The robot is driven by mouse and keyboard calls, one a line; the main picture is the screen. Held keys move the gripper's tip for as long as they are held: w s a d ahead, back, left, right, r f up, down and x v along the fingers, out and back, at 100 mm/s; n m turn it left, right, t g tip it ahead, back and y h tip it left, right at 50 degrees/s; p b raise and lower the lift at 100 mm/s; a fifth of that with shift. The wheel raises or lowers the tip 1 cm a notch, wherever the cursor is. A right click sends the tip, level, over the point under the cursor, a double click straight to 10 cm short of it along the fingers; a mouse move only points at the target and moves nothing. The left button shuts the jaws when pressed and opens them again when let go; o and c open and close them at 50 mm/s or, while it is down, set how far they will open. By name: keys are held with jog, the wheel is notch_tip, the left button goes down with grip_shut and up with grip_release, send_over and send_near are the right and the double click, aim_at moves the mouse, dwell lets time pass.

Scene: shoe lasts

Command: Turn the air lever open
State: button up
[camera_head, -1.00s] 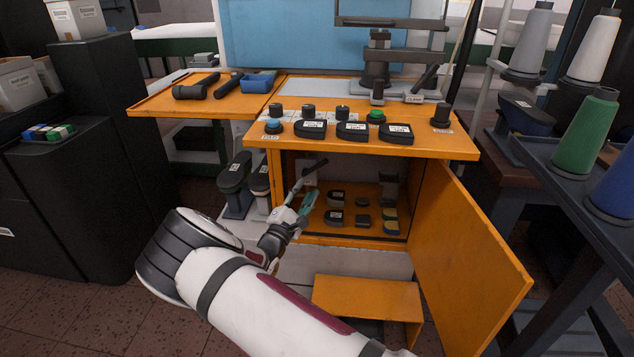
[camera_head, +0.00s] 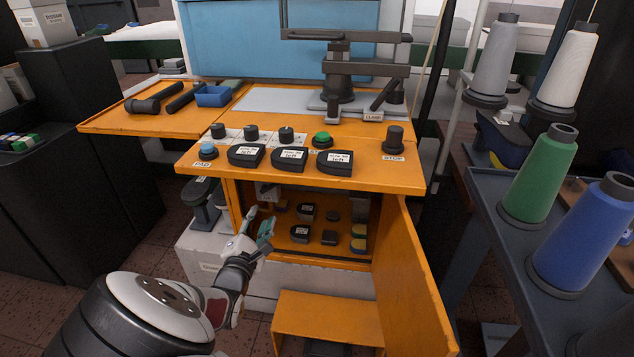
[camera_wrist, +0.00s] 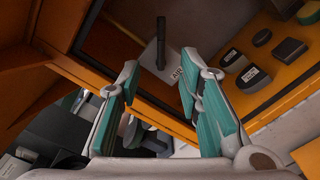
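The air lever (camera_wrist: 161,42) shows in the wrist view as a dark upright bar by a pale plate with an AIR label (camera_wrist: 177,74), inside the orange cabinet. My gripper (camera_wrist: 158,80) is open, with its teal-padded fingers apart and nothing between them. The lever lies ahead of the gap between the fingertips, apart from them. In the head view my gripper (camera_head: 258,230) is at the left side of the cabinet opening, below the tabletop. I cannot make out the lever clearly in that view.
The cabinet door (camera_head: 413,275) stands open on the right. Several dark blocks, one of them a labelled block (camera_head: 300,233), sit on the cabinet floor right of my gripper. The orange tabletop (camera_head: 385,177) overhangs the opening. An orange step (camera_head: 325,312) stands in front.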

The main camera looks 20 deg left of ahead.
jog(key=b+x, duration=0.4)
jog(key=x, duration=0.9)
jog(key=shift+w, duration=0.4)
jog(key=shift+f, duration=0.1)
grip_shut()
